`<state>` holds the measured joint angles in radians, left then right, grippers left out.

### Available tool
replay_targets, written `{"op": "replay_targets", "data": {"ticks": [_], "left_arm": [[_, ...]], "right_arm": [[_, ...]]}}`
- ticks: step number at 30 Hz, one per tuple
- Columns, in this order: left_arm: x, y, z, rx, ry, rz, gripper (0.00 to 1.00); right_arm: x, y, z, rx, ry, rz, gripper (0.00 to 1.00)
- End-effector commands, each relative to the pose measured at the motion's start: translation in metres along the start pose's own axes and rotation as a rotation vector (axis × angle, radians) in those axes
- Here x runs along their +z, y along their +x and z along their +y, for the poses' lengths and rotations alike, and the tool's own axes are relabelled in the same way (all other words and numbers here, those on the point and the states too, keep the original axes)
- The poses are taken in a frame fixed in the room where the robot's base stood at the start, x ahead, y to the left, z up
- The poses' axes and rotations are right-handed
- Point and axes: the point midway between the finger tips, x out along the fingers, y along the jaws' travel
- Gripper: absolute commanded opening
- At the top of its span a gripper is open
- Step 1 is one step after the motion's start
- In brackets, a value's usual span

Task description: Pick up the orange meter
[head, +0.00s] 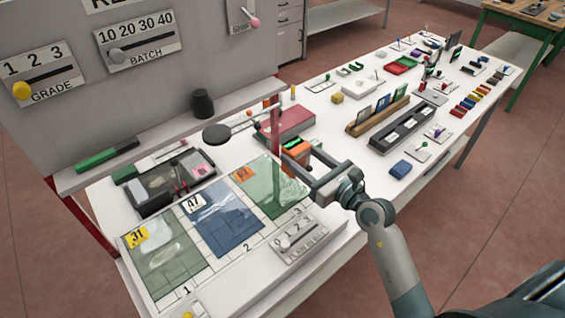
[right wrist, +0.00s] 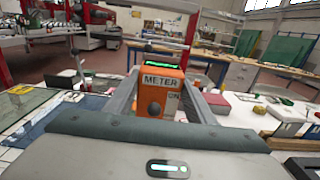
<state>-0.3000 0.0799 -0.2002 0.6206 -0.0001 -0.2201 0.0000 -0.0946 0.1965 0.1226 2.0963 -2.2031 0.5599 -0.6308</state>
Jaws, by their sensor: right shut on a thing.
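The orange meter (head: 294,158) is a small box with a green top strip. In the right wrist view the meter (right wrist: 160,100) faces me, with a METER label, a dark round knob and a small ON mark. My right gripper (head: 309,163) is shut on it, with one finger on each side; the fingers also show in the right wrist view (right wrist: 158,95). In the head view the fingers partly cover the meter. I cannot tell whether its base touches the table. My left gripper is not in view.
Green and blue glass panes (head: 222,217) lie left of the meter on the white table. A red box (head: 288,121) sits behind it. A dark slotted rack (head: 402,125) and a blue block (head: 400,167) stand to the right. A red post (head: 275,130) rises close by.

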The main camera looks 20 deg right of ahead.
Motion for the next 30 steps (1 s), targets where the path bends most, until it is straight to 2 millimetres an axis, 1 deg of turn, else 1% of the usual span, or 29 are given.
{"op": "replay_targets", "data": {"ticks": [1,3,9,14,26,30], "left_arm": [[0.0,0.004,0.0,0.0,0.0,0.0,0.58],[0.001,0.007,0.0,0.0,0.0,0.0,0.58],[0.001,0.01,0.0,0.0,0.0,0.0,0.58],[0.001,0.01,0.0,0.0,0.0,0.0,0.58],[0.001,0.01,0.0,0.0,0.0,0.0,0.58],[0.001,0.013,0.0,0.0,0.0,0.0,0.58]], "right_arm": [[0.004,-0.007,-0.004,-0.001,-0.002,-0.002,0.17],[0.01,-0.016,-0.009,-0.001,-0.003,-0.002,0.17],[0.021,-0.03,-0.017,0.001,0.0,-0.002,0.17],[0.023,-0.033,-0.019,0.0,0.001,-0.001,0.17],[0.023,-0.032,-0.019,0.0,0.001,-0.001,0.17],[0.02,-0.033,-0.016,0.005,0.001,-0.001,0.17]]}}
